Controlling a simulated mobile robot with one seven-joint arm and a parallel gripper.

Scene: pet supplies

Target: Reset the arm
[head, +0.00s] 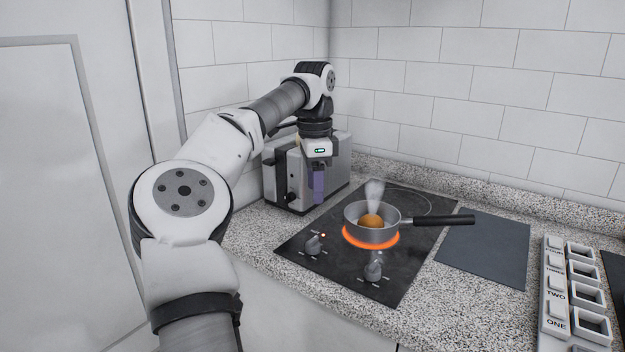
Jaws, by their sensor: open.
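My arm reaches from the lower left toward the back of the counter. My gripper (318,198) points down, open, in front of a silver appliance and left of the pot. A purple part shows at its fingers, and I see nothing held in it. The fingers stand apart from the pot, and their exact gap is hard to see from this side.
A grey pot (355,229) holding a brown round item (372,221) steams on a glowing burner of the black cooktop (408,270). Two knobs (313,244) sit at its front. The silver appliance (284,180) is close behind my gripper. A dark mat (487,250) lies clear at right, near a numbered rack (555,300).

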